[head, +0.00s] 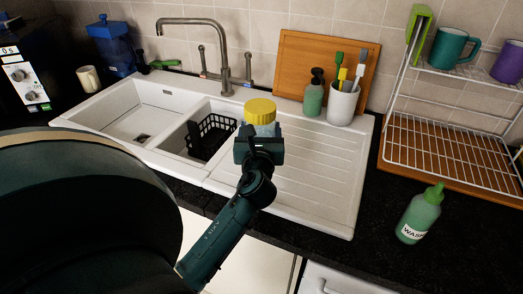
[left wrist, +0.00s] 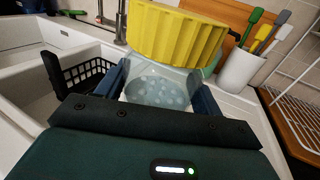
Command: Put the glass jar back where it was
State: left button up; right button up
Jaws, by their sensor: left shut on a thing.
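The glass jar (head: 260,112) has a ribbed yellow lid and a clear body. In the left wrist view the jar (left wrist: 172,92) stands upright between my gripper's two fingers, and drops or bubbles show in its body. My left gripper (head: 259,143) is shut on the jar's body, below the lid. It holds the jar over the white sink (head: 345,190), near the border between the small basin and the ribbed drainboard. The gripper hides the jar's lower part in the head view. My right gripper is not in view.
A tap (head: 222,50) rises behind the basins, and a black basket (head: 216,132) sits in the small basin. A soap bottle (head: 313,98) and a white brush cup (head: 342,105) stand behind the drainboard. A wire rack (head: 440,150) and green wash bottle (head: 420,212) are right. The drainboard is clear.

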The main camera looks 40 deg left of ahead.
pick_arm(q)
jog(key=shift+f+b, duration=0.65)
jog(key=shift+f, duration=1.8)
jog(key=shift+f, duration=0.2)
jog(key=o, duration=1.3)
